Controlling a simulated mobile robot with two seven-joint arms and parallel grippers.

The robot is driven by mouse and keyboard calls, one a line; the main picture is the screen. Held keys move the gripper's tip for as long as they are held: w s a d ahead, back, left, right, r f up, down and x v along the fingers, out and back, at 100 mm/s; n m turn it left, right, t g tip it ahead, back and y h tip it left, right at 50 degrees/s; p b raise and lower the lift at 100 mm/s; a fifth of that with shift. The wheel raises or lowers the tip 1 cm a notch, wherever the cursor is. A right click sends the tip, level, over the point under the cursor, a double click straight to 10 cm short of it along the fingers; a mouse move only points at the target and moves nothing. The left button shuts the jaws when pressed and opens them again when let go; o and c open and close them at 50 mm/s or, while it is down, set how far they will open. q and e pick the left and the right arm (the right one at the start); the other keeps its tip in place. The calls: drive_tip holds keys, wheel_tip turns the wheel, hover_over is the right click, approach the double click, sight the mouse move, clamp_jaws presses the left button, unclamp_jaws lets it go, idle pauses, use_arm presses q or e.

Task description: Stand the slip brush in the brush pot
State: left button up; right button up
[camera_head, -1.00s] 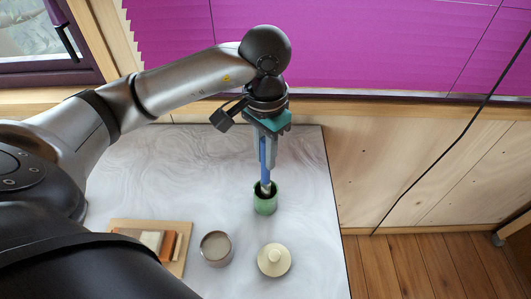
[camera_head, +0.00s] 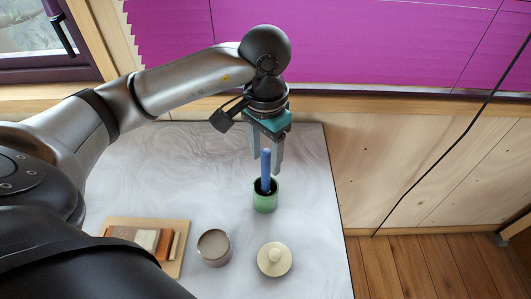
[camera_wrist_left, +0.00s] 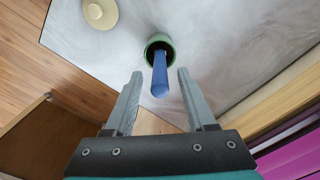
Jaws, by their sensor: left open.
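The slip brush (camera_head: 266,172), with a blue handle, stands in the green brush pot (camera_head: 265,203) on the table. Its lower end is hidden inside the pot. In the left wrist view the blue brush (camera_wrist_left: 160,76) rises from the green pot (camera_wrist_left: 153,42) toward the camera. My left gripper (camera_head: 265,172) is open above the pot, with its fingers apart on either side of the handle's upper end. In the left wrist view a gap shows between the handle and each finger of my left gripper (camera_wrist_left: 158,78). My right gripper is not in view.
A cream knobbed lid (camera_head: 274,259) and a round grey-brown bowl (camera_head: 214,247) sit nearer on the marbled table (camera_head: 310,200). A wooden board (camera_head: 180,262) with several coloured blocks lies at the left. A wooden wall with a purple blind stands behind.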

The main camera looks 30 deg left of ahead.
use_arm(q)
drive_tip(key=shift+r, duration=0.1)
wheel_tip(320, 180, up, 15)
drive_tip(key=p, duration=0.2)
idle(0.6)
idle(1.0)
